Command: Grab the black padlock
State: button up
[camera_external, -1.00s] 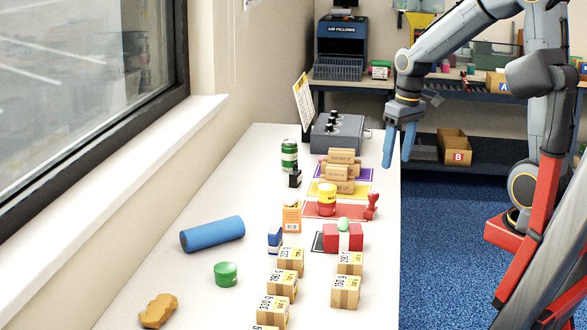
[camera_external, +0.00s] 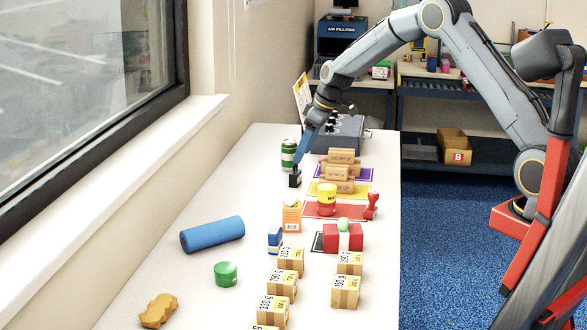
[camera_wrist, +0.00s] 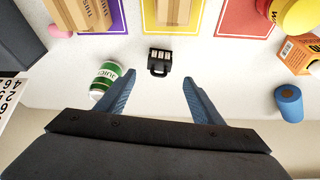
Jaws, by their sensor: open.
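The black padlock (camera_external: 295,179) stands on the white table, just in front of the green can (camera_external: 289,155). In the wrist view the padlock (camera_wrist: 159,62) shows dials on its body and lies ahead of the fingertips, roughly midway between them. The green can (camera_wrist: 104,80) is close beside the left finger. I cannot tell the exact height gap to the padlock.
A grey box with knobs (camera_external: 338,133) stands behind. An orange carton (camera_external: 291,217) stands nearer the camera. A blue cylinder (camera_external: 212,234) lies at the left, with bare table around it.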

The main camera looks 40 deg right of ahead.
aim_at(296, 172)
jog(key=shift+d+p+x, duration=0.1)
jog(key=shift+p+x, duration=0.7)
jog(key=shift+x, duration=1.45)
jog(key=shift+d+p+x, duration=0.15)
jog(key=shift+p+x, duration=0.6)
jog(key=shift+x, duration=1.5)
jog(key=shift+s+f, duration=0.1)
jog(key=shift+s, duration=0.05)
jog(key=c, duration=1.4)
